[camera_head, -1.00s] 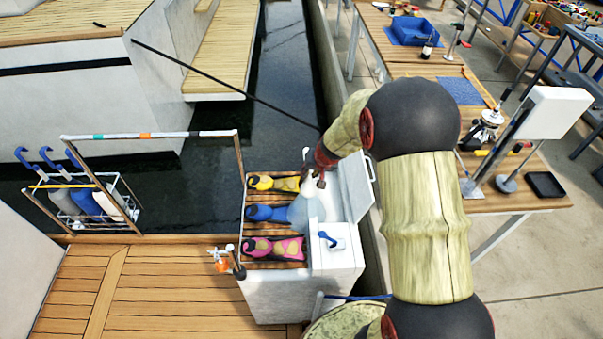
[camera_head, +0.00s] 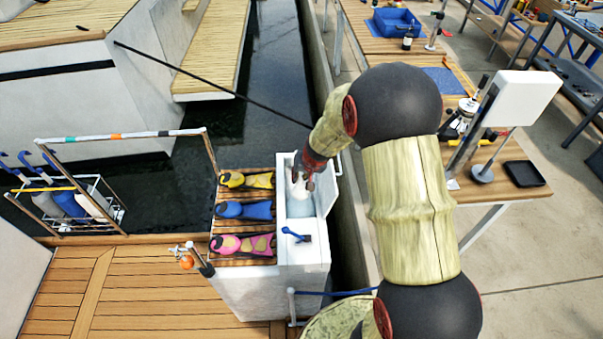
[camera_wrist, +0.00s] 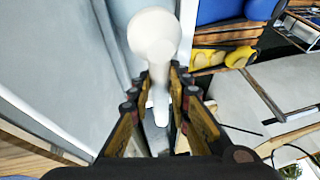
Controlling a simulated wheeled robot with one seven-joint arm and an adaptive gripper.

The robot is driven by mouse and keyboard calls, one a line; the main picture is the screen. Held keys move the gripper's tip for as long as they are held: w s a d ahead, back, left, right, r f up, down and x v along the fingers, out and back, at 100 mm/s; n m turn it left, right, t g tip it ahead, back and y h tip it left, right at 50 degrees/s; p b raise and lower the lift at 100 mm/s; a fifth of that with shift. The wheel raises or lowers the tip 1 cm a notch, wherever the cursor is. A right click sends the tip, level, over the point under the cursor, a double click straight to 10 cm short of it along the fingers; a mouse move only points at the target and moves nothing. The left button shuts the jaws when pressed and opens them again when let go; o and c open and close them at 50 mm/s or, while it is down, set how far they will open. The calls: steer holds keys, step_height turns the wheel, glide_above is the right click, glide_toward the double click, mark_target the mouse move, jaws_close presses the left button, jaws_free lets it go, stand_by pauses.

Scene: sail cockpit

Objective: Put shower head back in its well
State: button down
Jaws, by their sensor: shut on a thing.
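A white shower head (camera_wrist: 153,36) with a rounded end and narrower stem is between my fingers in the wrist view. My gripper (camera_wrist: 160,78) is shut on its stem, and the round end projects past the fingertips. In the head view my gripper (camera_head: 304,176) is over the open well (camera_head: 308,211) in the white cockpit box. A small white part of the shower head (camera_head: 299,190) shows below the fingers. A pale blue patch lies under it. Whether the shower head touches the well is unclear.
A raised white lid (camera_head: 326,189) stands at the well's right side. A blue-handled fitting (camera_head: 296,235) is on the box in front. Yellow (camera_head: 246,180), blue (camera_head: 244,210) and pink (camera_head: 243,244) items lie on slats at left. The wooden deck (camera_head: 150,290) is largely clear.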

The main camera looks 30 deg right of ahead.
steer(key=shift+f+b, duration=2.5)
steer(key=shift+f, duration=0.5)
steer(key=c, duration=1.6)
jaws_free()
steer(key=v, duration=1.2)
